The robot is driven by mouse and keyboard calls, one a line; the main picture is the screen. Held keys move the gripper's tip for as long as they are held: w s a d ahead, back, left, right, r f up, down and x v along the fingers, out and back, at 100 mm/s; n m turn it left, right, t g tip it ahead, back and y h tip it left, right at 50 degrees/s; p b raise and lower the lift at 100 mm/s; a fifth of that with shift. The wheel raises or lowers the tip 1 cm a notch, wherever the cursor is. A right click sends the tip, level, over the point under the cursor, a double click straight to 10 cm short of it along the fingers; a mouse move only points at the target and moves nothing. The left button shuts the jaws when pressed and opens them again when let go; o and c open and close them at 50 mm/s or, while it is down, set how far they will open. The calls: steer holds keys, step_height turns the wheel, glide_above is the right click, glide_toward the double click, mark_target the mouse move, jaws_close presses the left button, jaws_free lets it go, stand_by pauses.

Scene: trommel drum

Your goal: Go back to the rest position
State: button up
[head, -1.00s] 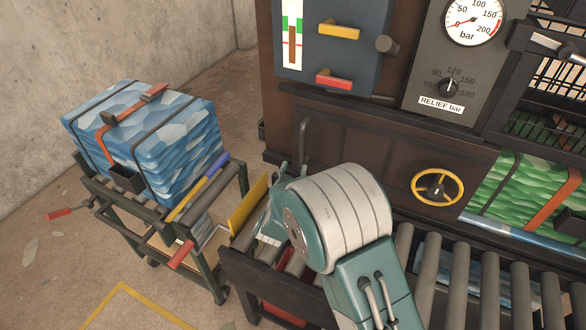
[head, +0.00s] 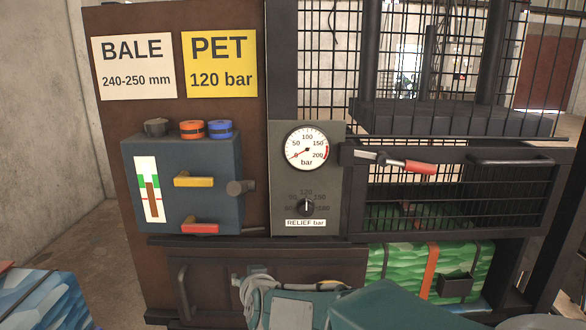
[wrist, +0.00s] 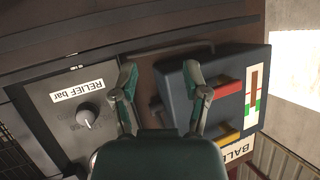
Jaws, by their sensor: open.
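My gripper (wrist: 160,72) shows in the wrist view with its two teal fingers spread apart and nothing between them. It is in front of the baler's dark panel, between the relief knob (wrist: 87,116) and the blue-grey control box (wrist: 232,95); the gap to the panel is hard to judge. In the head view my teal arm is folded low at the bottom centre, below the control box (head: 218,165) and the gauge panel (head: 284,180). The pressure gauge (head: 307,149) needle points low on its left side.
The control box has a yellow lever (head: 194,181) and a red lever (head: 200,228). A red-handled latch (head: 418,167) is on the mesh gate. A green bale (head: 400,264) sits below the gate. A blue bale (head: 40,302) is at the lower left.

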steer(key=s+d+r+m+g+h, duration=0.1)
steer(key=s+d+g+h, duration=0.3)
steer(key=s+d, duration=2.1)
steer(key=shift+s+r+m+g+h, duration=0.25)
steer(key=shift+s+m+g+h, duration=0.15)
steer(key=shift+s+m+g, duration=0.6)
